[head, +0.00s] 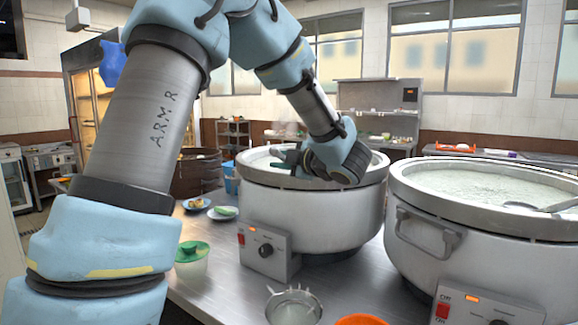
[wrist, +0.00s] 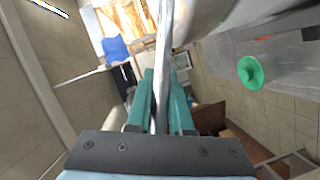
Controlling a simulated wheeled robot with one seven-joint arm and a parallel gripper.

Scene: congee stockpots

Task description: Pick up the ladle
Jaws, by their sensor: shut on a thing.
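My gripper (head: 287,158) is over the left stockpot (head: 310,215), at its rim and opening. In the wrist view its two green fingers (wrist: 161,82) are shut on a thin metal handle, the ladle's handle (wrist: 164,35), which runs up between them. The bowl of this ladle cannot be made out, and my wrist hides part of the pot's opening in the head view. A second ladle (head: 556,206) lies in the right stockpot (head: 470,228), its handle over the right rim.
Around the left pot on the steel counter (head: 225,262) are a green-lidded cup (head: 192,257), small plates of food (head: 222,212), a metal strainer (head: 293,306) and an orange bowl (head: 360,320). A brown barrel (head: 197,175) stands behind. The two pots stand close together.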

